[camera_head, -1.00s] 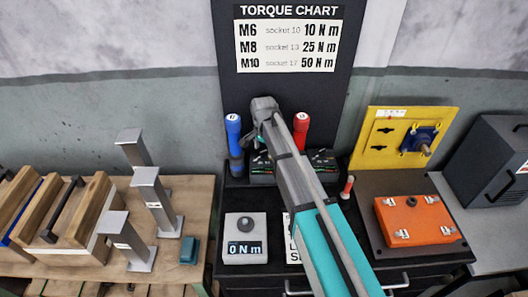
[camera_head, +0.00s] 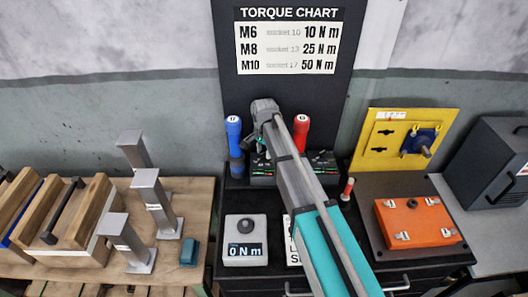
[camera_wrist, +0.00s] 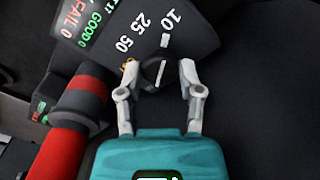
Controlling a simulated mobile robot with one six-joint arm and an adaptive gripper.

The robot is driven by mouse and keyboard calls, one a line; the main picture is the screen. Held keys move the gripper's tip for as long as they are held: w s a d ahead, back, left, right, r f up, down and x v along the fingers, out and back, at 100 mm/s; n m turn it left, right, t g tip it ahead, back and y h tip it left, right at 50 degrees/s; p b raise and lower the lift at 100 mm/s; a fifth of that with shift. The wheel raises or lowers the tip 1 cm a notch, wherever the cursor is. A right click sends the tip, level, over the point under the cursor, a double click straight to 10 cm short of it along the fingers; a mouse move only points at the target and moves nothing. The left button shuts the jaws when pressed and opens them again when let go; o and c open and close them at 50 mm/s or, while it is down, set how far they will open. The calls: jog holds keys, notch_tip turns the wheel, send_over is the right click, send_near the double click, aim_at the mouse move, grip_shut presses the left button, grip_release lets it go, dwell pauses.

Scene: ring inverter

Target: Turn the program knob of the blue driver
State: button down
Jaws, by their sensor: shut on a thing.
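In the wrist view my gripper (camera_wrist: 159,68) is shut on a dark round program knob (camera_wrist: 152,73) with a pale pointer line, one finger on each side. The panel around it carries the numbers 10, 25 and 50. In the head view the blue driver (camera_head: 234,127) stands upright left of my arm, with my gripper (camera_head: 257,144) close to its right at the control boxes (camera_head: 262,172). My arm hides part of these boxes and the knob.
The red driver (camera_head: 301,128) stands right of my arm; a red and black handle (camera_wrist: 72,125) is close to my gripper in the wrist view. A grey torque tester (camera_head: 245,250) reads 0 N m. An orange box (camera_head: 415,222) lies to the right.

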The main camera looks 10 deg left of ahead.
jog(key=shift+n, duration=0.3)
jog(key=n, duration=0.3)
jog(key=shift+n, duration=0.3)
jog(key=n, duration=1.1)
jog(key=shift+n, duration=0.3)
jog(key=shift+c, duration=1.3)
grip_release()
